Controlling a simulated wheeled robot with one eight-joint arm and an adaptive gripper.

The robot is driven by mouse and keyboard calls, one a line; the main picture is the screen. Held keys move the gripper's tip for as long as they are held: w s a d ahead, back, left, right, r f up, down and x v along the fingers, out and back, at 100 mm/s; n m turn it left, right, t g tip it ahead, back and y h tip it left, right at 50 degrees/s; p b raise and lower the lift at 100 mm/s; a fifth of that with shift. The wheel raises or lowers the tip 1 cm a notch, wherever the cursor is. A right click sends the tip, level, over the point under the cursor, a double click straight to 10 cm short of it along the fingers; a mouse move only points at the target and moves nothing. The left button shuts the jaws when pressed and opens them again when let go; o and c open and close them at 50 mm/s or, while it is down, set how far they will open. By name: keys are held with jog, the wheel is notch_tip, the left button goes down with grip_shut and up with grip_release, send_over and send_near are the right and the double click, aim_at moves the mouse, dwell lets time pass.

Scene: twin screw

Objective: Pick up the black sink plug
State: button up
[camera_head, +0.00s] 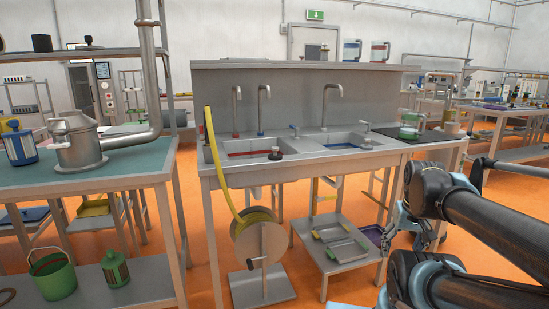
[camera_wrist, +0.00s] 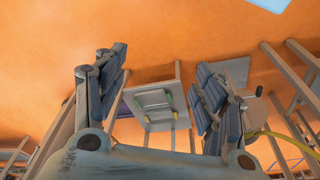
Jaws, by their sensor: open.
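A small dark stopper-like piece (camera_head: 276,155) sits at the front right of the left sink basin; it looks like the black sink plug, but it is too small to be sure. A similar small piece with a pale top (camera_head: 368,143) stands on the counter right of the right basin. My gripper (camera_wrist: 158,85) is open in the wrist view, its two ribbed fingers wide apart with nothing between them. It points down over the floor, away from the sinks. No plug shows in the wrist view.
The steel sink unit (camera_head: 310,170) has several taps and a tall back panel. A reel with a yellow hose (camera_head: 262,243) stands before it. A low stool (camera_head: 340,250) holds a tray, also in the wrist view (camera_wrist: 153,103). A green-topped bench (camera_head: 130,163) stands left.

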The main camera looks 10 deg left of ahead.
jog(key=w+a+r+n+t, duration=0.1)
jog(key=w+a+r, duration=0.2)
jog(key=w+r, duration=0.25)
jog(key=w+a+r+n, duration=0.1)
jog(key=w+a+r, duration=0.3)
jog(key=w+r, duration=0.15)
notch_tip(320, 180, up, 21)
jog(key=n+t+y, duration=0.1)
jog(key=n+y, duration=0.3)
jog(key=n, duration=0.2)
send_over(276, 147)
jog(key=s+d, duration=0.5)
jog(key=s, duration=0.1)
jog(key=x, duration=1.7)
jog(key=shift+d, duration=0.15)
jog(key=shift+c, duration=0.5)
jog(key=c, duration=1.1)
jog(key=shift+c, duration=0.2)
